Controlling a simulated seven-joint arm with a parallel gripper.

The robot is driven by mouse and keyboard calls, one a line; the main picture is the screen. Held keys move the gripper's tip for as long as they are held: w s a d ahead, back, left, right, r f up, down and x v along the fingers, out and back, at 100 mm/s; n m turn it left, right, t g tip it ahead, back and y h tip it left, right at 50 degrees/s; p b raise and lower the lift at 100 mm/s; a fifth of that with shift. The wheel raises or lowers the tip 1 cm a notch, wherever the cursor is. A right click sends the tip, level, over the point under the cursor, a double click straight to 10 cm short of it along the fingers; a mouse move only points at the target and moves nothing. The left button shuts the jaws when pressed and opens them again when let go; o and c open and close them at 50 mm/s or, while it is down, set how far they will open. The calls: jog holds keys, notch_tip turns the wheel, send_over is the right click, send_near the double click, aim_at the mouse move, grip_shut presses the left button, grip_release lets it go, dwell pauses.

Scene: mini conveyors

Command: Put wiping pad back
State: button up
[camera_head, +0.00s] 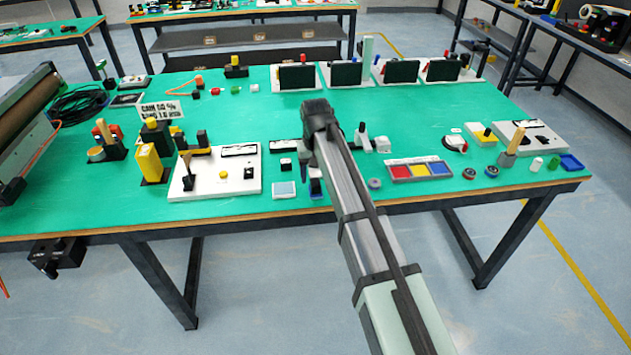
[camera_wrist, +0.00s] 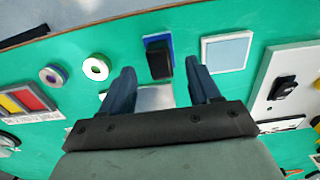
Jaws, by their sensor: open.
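A small dark block (camera_wrist: 160,65) lies on a blue base (camera_wrist: 150,42) on the green table in the wrist view. A square light-blue pad with a pale rim (camera_wrist: 227,52) lies just right of it. The pad also shows near the table's front edge in the head view (camera_head: 284,189). I cannot tell for sure which of these is the wiping pad. My gripper (camera_wrist: 160,68) is open, with its two dark fingers apart and the dark block in view between their tips. No contact is visible. In the head view my arm partly hides this area.
Two ring-shaped parts (camera_wrist: 96,68) and a tray with red and yellow sections (camera_head: 420,170) lie on one side. A white board with a black lever (camera_head: 222,180) lies on the other. A small grey-white block (camera_head: 382,145) stands behind the tray. The table's middle back is mostly clear.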

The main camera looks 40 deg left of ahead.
aim_at(315, 182)
notch_tip(315, 182, up, 8)
jog(key=shift+r, duration=0.15)
